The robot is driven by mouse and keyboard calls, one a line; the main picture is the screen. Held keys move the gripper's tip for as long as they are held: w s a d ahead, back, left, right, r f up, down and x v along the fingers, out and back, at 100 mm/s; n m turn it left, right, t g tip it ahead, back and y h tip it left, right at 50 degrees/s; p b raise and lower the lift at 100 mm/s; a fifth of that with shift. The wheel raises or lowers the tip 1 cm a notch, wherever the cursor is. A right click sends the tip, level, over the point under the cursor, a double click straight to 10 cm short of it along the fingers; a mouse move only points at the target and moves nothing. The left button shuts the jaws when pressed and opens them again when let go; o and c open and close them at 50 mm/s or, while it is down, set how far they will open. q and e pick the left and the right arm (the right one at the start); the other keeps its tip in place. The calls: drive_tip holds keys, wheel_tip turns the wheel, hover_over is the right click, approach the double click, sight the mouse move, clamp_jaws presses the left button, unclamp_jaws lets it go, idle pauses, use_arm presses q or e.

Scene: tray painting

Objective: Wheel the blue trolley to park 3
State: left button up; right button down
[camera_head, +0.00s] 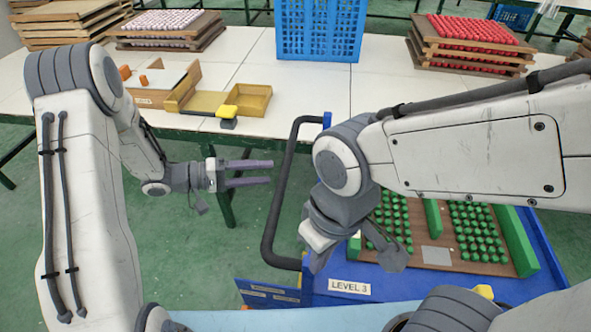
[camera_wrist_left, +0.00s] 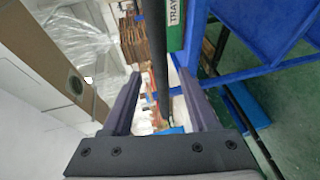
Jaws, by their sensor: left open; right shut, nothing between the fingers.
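The blue trolley (camera_head: 375,288) stands at the lower right in the head view, with a "LEVEL 3" label on its near edge. Its dark bent handle (camera_head: 275,205) rises on its left side. My left gripper (camera_head: 272,173) is open and empty, its fingers pointing right towards the handle bar. In the left wrist view the open fingers (camera_wrist_left: 162,108) face a dark upright bar (camera_wrist_left: 158,55) and the trolley's blue frame (camera_wrist_left: 245,40). My right gripper (camera_head: 318,258) is shut and empty above the trolley's left part; its fingertips are partly hidden. No park 3 marking shows.
A tray of green pieces (camera_head: 440,256) lies on the trolley. Behind is a white table (camera_head: 310,100) with a blue crate (camera_head: 318,30), stacked trays of red pieces (camera_head: 470,45) and wooden boxes (camera_head: 160,92). Green floor (camera_head: 245,240) shows left of the handle.

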use_arm(q)
drive_tip(key=x, duration=0.9)
drive_tip(key=shift+p, duration=0.45)
drive_tip(key=shift+d, duration=0.1)
clamp_jaws()
idle(0.6)
